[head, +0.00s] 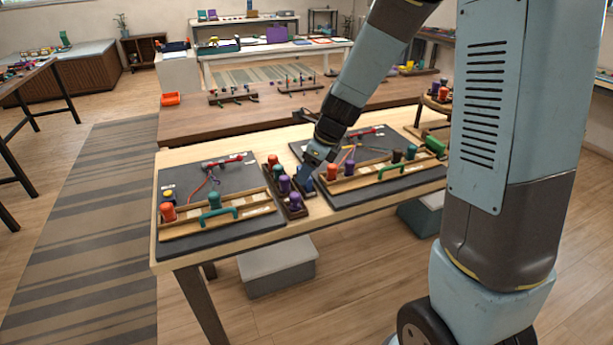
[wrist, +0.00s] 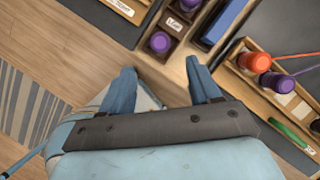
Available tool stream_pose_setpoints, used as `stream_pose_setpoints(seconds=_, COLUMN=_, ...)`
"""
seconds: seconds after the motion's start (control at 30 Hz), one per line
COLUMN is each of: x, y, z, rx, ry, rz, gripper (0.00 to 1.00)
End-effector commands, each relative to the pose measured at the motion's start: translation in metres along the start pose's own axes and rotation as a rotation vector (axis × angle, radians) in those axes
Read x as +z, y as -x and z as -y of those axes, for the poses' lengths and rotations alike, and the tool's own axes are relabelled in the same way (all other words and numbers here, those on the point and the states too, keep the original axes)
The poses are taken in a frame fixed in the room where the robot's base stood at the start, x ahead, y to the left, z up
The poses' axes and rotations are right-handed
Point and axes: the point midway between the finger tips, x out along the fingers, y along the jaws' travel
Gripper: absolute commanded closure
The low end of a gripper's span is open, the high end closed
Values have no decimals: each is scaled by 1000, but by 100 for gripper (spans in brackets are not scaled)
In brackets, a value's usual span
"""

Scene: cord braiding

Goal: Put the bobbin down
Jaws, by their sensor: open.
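My gripper (wrist: 163,78) is open in the wrist view, its two blue fingers wide apart with nothing held between them. In the head view my gripper (head: 307,178) points down over the table beside a narrow dark wooden tray. That tray holds a column of bobbins: an orange one (head: 273,160), a teal one (head: 278,170) and purple ones (head: 284,184). In the wrist view a purple bobbin (wrist: 159,42) stands in a tray compartment just beyond the fingertips, apart from them. Another purple bobbin (wrist: 189,3) is cut by the top edge.
A dark board (head: 195,239) with a wooden rack lies left of the tray. Another rack to the right carries an orange bobbin (wrist: 260,62) and a purple bobbin (wrist: 280,82), with cords. A green handle (wrist: 288,132) stands beside them. A blue bar (wrist: 226,20) lies beside the tray.

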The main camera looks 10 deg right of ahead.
Motion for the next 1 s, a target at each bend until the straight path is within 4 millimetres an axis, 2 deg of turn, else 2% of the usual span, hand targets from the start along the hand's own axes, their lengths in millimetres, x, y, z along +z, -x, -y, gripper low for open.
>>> stream_pose_setpoints(seconds=0.27, x=0, y=9, z=-1, rx=-4, ry=23, rz=2, gripper=38)
stream_pose_setpoints(seconds=0.37, x=-2, y=25, z=-4, rx=-15, ry=110, rz=5, gripper=38)
stream_pose_setpoints(seconds=0.67, x=-22, y=112, z=-26, rx=-89, ry=663, rz=-20, gripper=38)
stream_pose_setpoints(seconds=1.0, x=-65, y=197, z=-65, rx=-161, ry=1306, rz=-155, gripper=38)
